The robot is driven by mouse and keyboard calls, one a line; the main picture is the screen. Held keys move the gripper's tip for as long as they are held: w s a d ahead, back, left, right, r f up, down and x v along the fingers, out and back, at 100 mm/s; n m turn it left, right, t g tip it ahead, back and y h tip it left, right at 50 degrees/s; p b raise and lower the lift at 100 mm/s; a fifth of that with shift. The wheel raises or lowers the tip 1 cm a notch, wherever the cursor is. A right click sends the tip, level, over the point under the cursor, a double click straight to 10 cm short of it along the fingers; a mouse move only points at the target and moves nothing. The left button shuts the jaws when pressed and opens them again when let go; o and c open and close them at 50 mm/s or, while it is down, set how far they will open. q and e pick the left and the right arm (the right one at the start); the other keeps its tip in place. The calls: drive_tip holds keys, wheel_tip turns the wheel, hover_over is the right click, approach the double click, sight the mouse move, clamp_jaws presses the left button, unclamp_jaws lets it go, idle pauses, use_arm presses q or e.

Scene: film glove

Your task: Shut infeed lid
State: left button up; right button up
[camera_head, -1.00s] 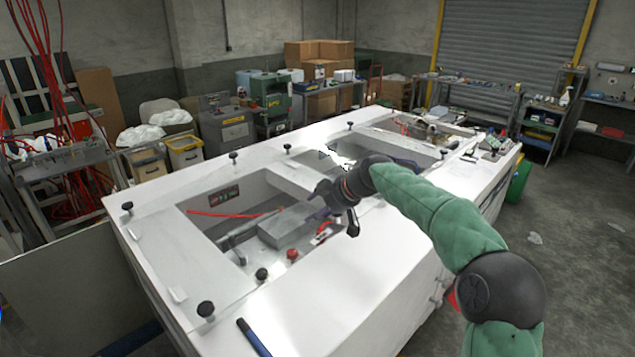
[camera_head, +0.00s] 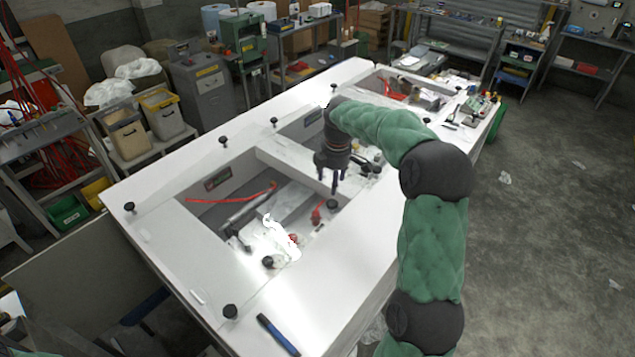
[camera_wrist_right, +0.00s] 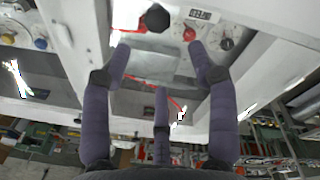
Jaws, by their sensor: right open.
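The white machine (camera_head: 140,262) has several rectangular openings in its top, with black knobs around them. I cannot tell for sure which panel is the infeed lid, nor how far it stands open. My right gripper (camera_head: 331,188) hangs fingers down, open and empty, over the right edge of the nearest opening (camera_head: 205,213). A black knob (camera_head: 333,205) is just below its fingertips in the head view. In the right wrist view the three fingers of the right gripper (camera_wrist_right: 160,52) are spread, with a black knob (camera_wrist_right: 157,17) beyond the fingertips. My left gripper is not in view.
A blue bar-shaped item (camera_head: 278,335) lies on the near edge of the machine top. Red hose and metal parts sit inside the nearest opening. Small tools (camera_head: 458,110) lie at the far end. Bins (camera_head: 163,113) stand left; floor at right is mostly clear.

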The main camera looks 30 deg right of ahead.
drive_tip(key=p, duration=0.3)
hover_over(334, 212)
drive_tip(key=f, duration=1)
drive_tip(key=shift+w+a, duration=0.2)
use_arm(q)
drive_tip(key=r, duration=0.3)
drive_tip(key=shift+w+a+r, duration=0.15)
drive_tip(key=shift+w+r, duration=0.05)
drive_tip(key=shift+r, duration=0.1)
use_arm(e)
clamp_jaws()
drive_tip(key=shift+g+y, duration=0.4)
drive_tip(key=shift+y, duration=0.1)
drive_tip(key=f, duration=0.1)
drive_tip(key=f+b, duration=0.1)
drive_tip(key=f, duration=0.3)
drive_tip(key=shift+d+f, duration=0.1)
drive_tip(key=shift+d, duration=0.3)
drive_tip(key=shift+w+d+f+b, duration=0.1)
drive_tip(key=shift+f+b, duration=0.2)
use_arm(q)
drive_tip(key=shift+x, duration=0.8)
use_arm(e)
drive_tip(key=shift+a, duration=0.2)
